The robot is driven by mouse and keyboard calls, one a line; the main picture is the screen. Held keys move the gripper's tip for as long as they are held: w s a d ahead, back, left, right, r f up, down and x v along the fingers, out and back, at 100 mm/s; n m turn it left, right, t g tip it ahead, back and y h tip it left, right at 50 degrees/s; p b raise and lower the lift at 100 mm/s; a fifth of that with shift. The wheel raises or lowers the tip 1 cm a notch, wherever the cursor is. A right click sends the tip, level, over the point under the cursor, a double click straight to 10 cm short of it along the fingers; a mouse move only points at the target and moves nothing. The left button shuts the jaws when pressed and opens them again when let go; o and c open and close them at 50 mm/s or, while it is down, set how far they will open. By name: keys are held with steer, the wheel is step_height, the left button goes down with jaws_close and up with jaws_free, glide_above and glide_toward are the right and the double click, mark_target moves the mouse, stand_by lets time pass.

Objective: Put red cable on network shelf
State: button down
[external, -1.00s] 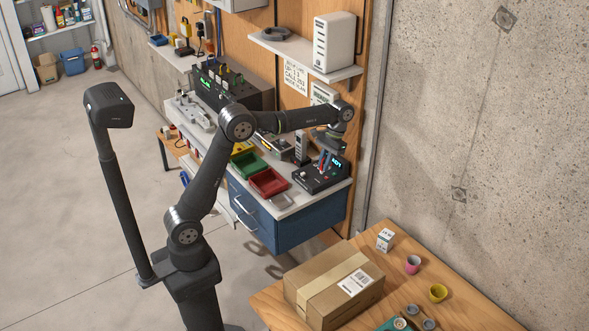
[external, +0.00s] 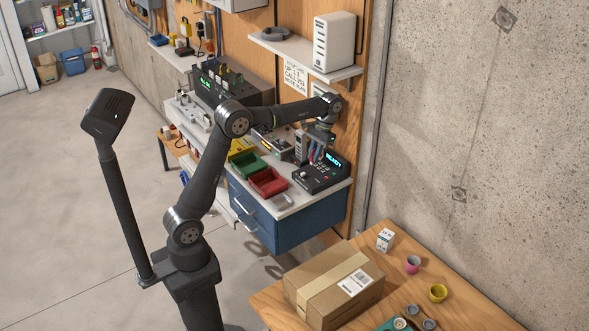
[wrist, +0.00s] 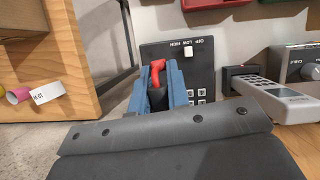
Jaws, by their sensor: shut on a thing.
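My gripper (external: 315,156) is above the black device with a lit display (external: 322,172) at the right end of the bench. In the wrist view its blue fingers (wrist: 160,88) are shut on a small red piece with a black part below, apparently the red cable (wrist: 157,68). The rest of the cable is hidden. A white wall shelf (external: 348,73), seemingly the network shelf, is above the bench; a grey coil (external: 275,33) and a white tower unit (external: 333,43) stand on it. My gripper is below this shelf.
A red bin (external: 268,184) and a green bin (external: 248,165) sit left of the device. A grey handset (wrist: 275,99) is close by in the wrist view. A cardboard box (external: 333,290) and cups are on the wooden table. The shelf has free room between coil and tower.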

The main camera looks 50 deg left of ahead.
steer(key=w+d+f+n+t+h, duration=0.1)
steer(key=d+f+n+h, duration=0.2)
steer(key=d, duration=0.9)
steer(key=w+d+f+n, duration=0.15)
steer(key=d+n, duration=0.35)
steer(key=d, duration=0.6)
steer(key=s+d+f+n+t, duration=0.1)
steer(key=s+d+n, duration=0.1)
steer(key=d, duration=0.5)
steer(key=s+d+f+n+t, duration=0.1)
steer(key=s+d+n, duration=0.2)
steer(key=d, duration=0.5)
steer(key=s+d+f+n+t+h, duration=0.1)
steer(key=s+d+f+n, duration=0.1)
steer(key=d, duration=0.6)
steer(key=shift+s+n+t, duration=0.3)
steer(key=shift+s+n, duration=0.2)
steer(key=shift+n, duration=0.6)
steer(key=shift+f, duration=0.1)
steer(key=shift+f, duration=4.8)
